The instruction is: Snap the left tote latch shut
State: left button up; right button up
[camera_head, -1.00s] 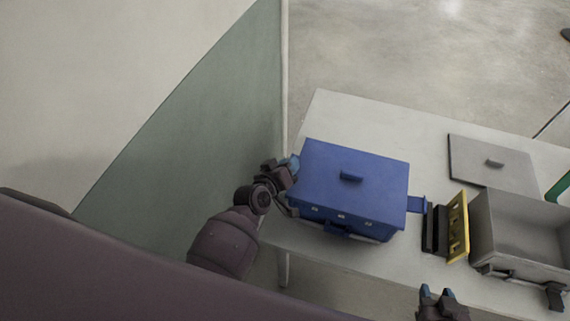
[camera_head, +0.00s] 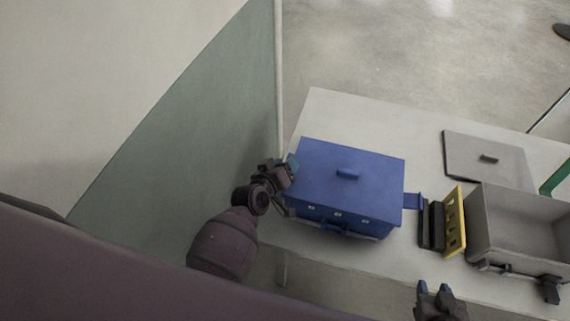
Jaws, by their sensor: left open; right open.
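The blue tote (camera_head: 350,187) stands on the table with its lid on and a small handle on top. A blue latch flap (camera_head: 413,201) sticks out flat from its right side. My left gripper (camera_head: 291,168) is at the tote's left side, by the upper left edge; its fingers are partly hidden, and it covers the left latch, so I cannot tell how that latch stands. My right gripper (camera_head: 434,289) is open and empty at the front edge of the table, below and right of the tote.
Right of the tote stand black pieces (camera_head: 432,225) and a yellow slotted piece (camera_head: 454,222). Beyond them is an open grey tote (camera_head: 517,222), with a grey lid (camera_head: 488,160) lying flat behind it. A green partition (camera_head: 190,140) stands left of the table (camera_head: 325,112). The back left table area is clear.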

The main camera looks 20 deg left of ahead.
pick_arm(q)
jog(key=v, duration=1)
jog(key=shift+s, duration=0.3)
jog(key=shift+a+r, duration=0.15)
